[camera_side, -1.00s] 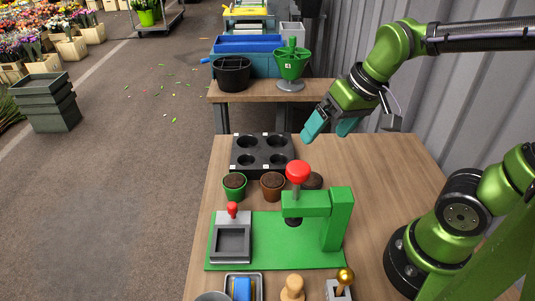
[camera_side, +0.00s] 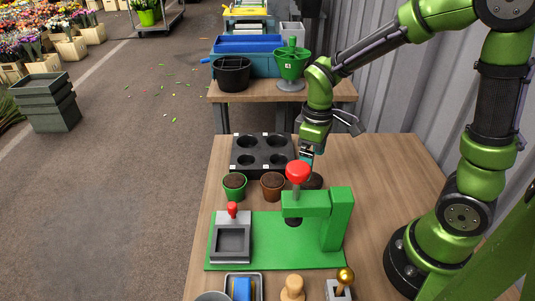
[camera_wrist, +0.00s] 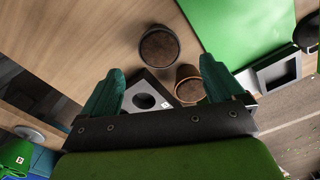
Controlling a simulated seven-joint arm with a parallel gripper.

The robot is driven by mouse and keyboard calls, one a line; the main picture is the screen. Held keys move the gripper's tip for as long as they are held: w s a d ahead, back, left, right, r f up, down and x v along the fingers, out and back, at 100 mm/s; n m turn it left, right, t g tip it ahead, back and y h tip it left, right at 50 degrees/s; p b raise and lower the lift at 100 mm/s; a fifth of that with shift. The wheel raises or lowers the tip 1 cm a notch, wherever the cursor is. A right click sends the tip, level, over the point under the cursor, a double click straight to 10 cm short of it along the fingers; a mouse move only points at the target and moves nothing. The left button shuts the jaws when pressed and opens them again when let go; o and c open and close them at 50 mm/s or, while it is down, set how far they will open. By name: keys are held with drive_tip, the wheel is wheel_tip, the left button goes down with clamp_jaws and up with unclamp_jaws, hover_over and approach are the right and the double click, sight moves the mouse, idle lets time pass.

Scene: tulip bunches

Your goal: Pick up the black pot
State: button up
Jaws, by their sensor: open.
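The black pot (camera_side: 315,181) holds dark soil and stands upright on the wooden table, behind the green press. The press's red knob hides part of it in the side view. In the wrist view the black pot (camera_wrist: 158,46) shows from above, just beyond the fingertips and roughly midway between them. My gripper (camera_side: 306,158) points down above and slightly behind the pot, near the right edge of the dark tray. In the wrist view my gripper (camera_wrist: 161,66) is open, with two teal fingers wide apart and nothing between them.
A brown pot (camera_side: 272,187) and a green pot (camera_side: 235,187) stand to the left in the same row. The dark tray with holes (camera_side: 262,154) lies behind them. The green press (camera_side: 325,215) with its red knob (camera_side: 298,172) is close in front. The table's right side is clear.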

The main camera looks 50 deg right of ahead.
sight(310, 188)
wheel_tip(310, 188, down, 8)
drive_tip(key=shift+r, duration=0.1)
idle(0.4)
